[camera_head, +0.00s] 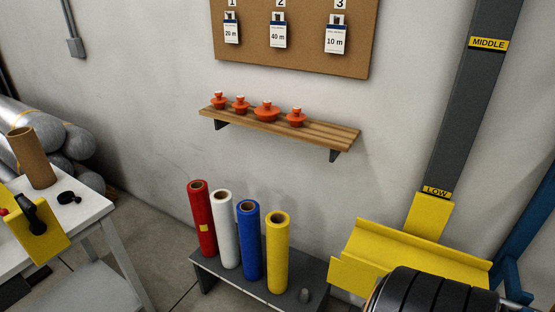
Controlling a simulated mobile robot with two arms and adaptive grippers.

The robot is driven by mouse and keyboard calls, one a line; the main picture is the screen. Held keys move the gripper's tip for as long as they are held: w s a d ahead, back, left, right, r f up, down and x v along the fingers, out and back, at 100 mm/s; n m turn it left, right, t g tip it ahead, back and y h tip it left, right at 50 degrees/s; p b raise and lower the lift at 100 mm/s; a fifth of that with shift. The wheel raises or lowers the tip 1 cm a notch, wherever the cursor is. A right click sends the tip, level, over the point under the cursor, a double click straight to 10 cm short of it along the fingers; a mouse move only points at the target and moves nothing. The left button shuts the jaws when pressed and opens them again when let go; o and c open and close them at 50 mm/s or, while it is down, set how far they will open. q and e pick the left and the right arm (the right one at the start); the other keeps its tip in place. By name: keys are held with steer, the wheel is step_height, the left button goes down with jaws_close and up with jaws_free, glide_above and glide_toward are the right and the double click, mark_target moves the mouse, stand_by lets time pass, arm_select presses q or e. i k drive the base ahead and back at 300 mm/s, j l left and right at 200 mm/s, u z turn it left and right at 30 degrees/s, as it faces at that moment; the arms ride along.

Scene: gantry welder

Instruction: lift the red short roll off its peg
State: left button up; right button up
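The red roll (201,215) stands upright at the left end of a low dark grey rack (310,275). It has an open tube end at the top and a small yellow label on its side. A white roll (225,230), a blue roll (250,245) and a yellow roll (277,255) stand in a row to its right. The peg under the red roll is hidden.
A wooden shelf (330,135) with orange knobs hangs above. A white table (85,208) is at left.

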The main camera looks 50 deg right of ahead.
mark_target(199, 200)
steer(key=z, duration=1.25)
